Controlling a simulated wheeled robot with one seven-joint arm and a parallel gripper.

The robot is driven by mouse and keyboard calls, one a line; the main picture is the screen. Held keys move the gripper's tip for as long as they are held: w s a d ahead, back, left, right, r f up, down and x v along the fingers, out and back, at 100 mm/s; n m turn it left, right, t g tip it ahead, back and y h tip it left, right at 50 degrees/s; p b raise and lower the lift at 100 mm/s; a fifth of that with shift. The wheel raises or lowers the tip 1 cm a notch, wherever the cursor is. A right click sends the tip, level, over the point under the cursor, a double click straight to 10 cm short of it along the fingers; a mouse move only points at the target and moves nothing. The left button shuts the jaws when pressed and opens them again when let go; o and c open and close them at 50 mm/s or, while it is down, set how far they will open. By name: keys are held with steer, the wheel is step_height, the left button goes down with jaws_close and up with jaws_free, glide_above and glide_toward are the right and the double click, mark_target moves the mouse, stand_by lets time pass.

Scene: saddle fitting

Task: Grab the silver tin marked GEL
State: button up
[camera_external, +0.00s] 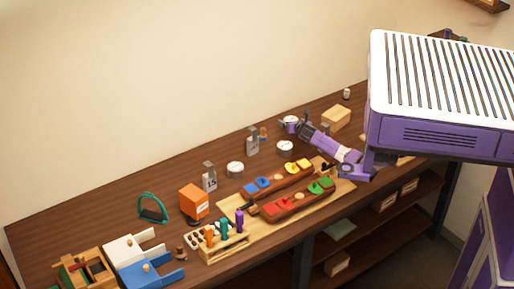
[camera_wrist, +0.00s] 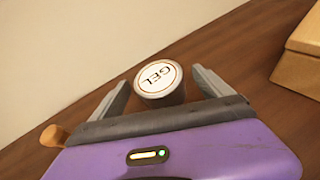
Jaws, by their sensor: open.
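The silver tin marked GEL (camera_wrist: 160,80) has a white lid and stands on the wooden table, just ahead of my gripper (camera_wrist: 160,95) in the wrist view. The tin is between the lines of the two grey fingers, near their tips, with a gap on each side. My gripper is open and does not visibly touch it. In the external view a tin (camera_external: 290,124) is at my gripper (camera_external: 291,127), partly hidden by the fingers; its marking is too small to read there.
A light wooden box (camera_wrist: 302,55) lies to the right of the tin; it also shows in the external view (camera_external: 336,118). Two similar round tins (camera_external: 285,147) (camera_external: 235,169) stand nearer. A grey weight (camera_external: 252,142) stands left of my gripper. The wall is behind.

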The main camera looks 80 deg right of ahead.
steer(key=shift+x, duration=0.9)
steer(key=c, duration=1.6)
steer(key=shift+c, duration=0.2)
steer(key=shift+r, duration=0.2)
